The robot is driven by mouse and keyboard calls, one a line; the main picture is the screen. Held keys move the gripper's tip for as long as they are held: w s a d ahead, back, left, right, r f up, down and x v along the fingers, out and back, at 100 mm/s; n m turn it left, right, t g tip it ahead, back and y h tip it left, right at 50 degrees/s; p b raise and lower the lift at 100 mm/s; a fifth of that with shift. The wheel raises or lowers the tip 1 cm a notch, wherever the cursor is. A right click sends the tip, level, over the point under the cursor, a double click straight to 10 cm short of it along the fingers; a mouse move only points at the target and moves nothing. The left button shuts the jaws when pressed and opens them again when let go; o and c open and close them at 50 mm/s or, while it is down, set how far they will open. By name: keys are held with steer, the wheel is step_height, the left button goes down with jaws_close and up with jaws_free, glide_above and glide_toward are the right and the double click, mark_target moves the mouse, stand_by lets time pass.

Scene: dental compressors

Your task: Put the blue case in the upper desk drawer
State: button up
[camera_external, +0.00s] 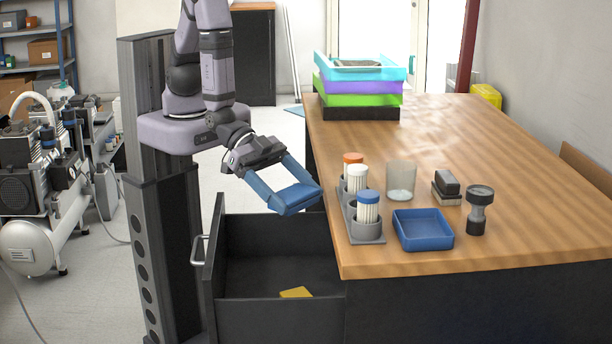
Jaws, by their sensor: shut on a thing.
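My gripper (293,196) is shut on the blue case (295,195). The case lies between its two blue fingers, tilted, in the air beside the desk's left edge. The upper desk drawer (221,283) is dark and pulled open, with a metal handle on its left side. The gripper and case are above the open drawer, apart from its rim. A small yellow item (296,292) lies on the drawer floor. Part of the drawer's inside is hidden by its near wall.
Stacked coloured trays (358,87) stand at the back. A compressor (45,240) is at left.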

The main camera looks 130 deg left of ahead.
mark_target(303, 185)
steer(key=shift+w+a+r+n+y, duration=0.1)
steer(key=shift+w+a+n+y, duration=0.1)
steer(key=shift+a+n+y, duration=0.45)
steer(key=shift+a+n+y+p, duration=0.45)
steer(key=shift+a+n+y, duration=0.2)
steer(key=shift+y, duration=0.1)
steer(key=shift+s+a+n+g+y+p, duration=0.2)
steer(key=shift+s+a+n+y, duration=0.1)
steer(key=shift+a+n+y, duration=0.25)
steer(key=shift+s+a+n+g+y+p, duration=0.1)
steer(key=shift+s+a+n+g+y, duration=0.15)
steer(key=shift+n+y, duration=0.4)
steer(key=s+a+f+n+g+y+p, duration=0.1)
steer(key=s+a+n+g+y, duration=0.1)
steer(key=s+n+g+y, duration=0.2)
steer(key=s+n, duration=0.1)
steer(key=s, duration=0.2)
steer(key=shift+s+a+f+n+y, duration=0.3)
steer(key=shift+s+a+f+n, duration=0.05)
steer(key=shift+s+n, duration=0.05)
steer(key=shift+r, duration=0.1)
